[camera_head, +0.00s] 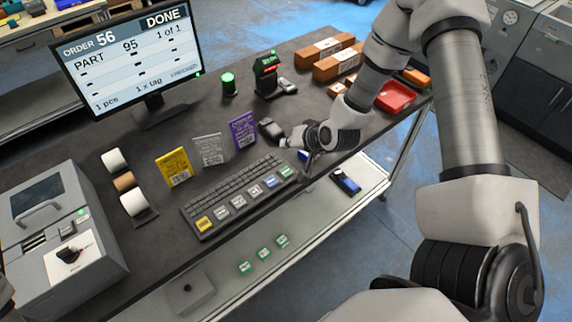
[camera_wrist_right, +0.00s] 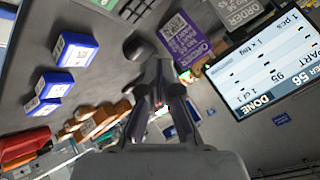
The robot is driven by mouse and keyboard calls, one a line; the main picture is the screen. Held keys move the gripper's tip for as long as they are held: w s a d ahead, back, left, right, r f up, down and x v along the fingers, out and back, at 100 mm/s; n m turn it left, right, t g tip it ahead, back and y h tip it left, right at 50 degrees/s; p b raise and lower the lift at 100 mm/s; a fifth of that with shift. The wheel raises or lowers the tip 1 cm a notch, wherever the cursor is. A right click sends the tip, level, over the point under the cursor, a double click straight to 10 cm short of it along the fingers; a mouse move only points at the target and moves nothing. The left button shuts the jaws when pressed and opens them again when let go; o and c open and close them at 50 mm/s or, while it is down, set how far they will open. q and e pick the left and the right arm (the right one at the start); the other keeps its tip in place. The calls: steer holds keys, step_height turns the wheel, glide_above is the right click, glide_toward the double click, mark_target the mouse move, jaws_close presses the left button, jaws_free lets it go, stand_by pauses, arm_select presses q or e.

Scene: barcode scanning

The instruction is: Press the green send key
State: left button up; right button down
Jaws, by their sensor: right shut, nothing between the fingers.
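The green send key (camera_head: 287,171) is at the right end of the front key row on the dark keyboard (camera_head: 238,192). My right gripper (camera_head: 285,142) is above and behind that key in the head view, apart from it, near the purple card. In the right wrist view the fingers (camera_wrist_right: 160,68) are together with nothing between them. A corner of the keyboard (camera_wrist_right: 134,8) shows at the top edge there. My left gripper is not in view.
Yellow, grey and purple cards (camera_head: 243,129) stand behind the keyboard. The monitor (camera_head: 127,62) reads "ORDER 56 DONE". Blue boxes (camera_wrist_right: 75,50) show in the wrist view. A red tray (camera_head: 396,96) and brown boxes lie farther right. A grey machine (camera_head: 62,235) stands left.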

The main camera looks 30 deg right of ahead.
mark_target(288, 172)
step_height(288, 172, down, 9)
steer(key=b, duration=0.7)
steer(key=shift+r, duration=0.15)
stand_by(0.8)
steer(key=shift+f+b, duration=0.4)
steer(key=shift+f+b, duration=0.4)
stand_by(0.6)
steer(key=shift+r+p, duration=0.7)
steer(key=shift+r, duration=0.15)
step_height(288, 172, up, 5)
steer(key=p, duration=0.4)
steer(key=shift+r, duration=0.1)
